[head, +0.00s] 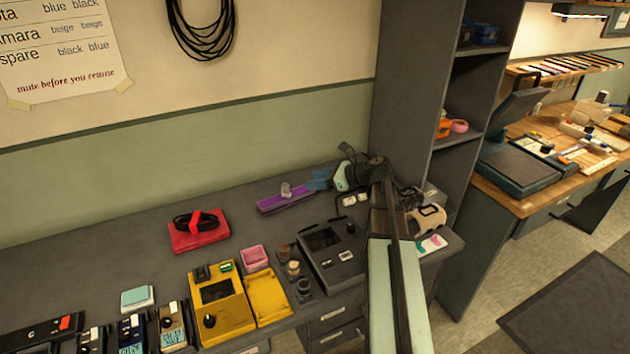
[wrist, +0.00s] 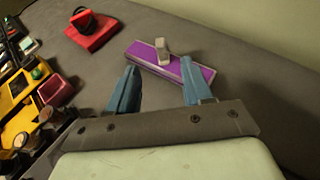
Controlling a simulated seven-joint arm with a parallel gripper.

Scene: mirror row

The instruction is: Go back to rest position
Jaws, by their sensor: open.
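My gripper (head: 320,179) is over the back of the grey bench, near the right end of a purple bar-shaped thing (head: 280,201). In the wrist view, my gripper (wrist: 158,85) shows two blue fingers spread apart with nothing held between them. The purple thing (wrist: 145,52) lies just beyond the fingertips, with a small grey piece (wrist: 162,50) on top. I cannot tell the exact height of the fingers above the bench. My arm reaches in from the lower right in the head view.
A red case (head: 198,234) with a black coil sits left of the purple thing. Yellow devices (head: 221,305), a pink tray (head: 255,258) and a dark console (head: 331,247) stand nearer the front. A tall grey shelf (head: 408,100) rises at right. The bench (head: 100,262) is bare at back left.

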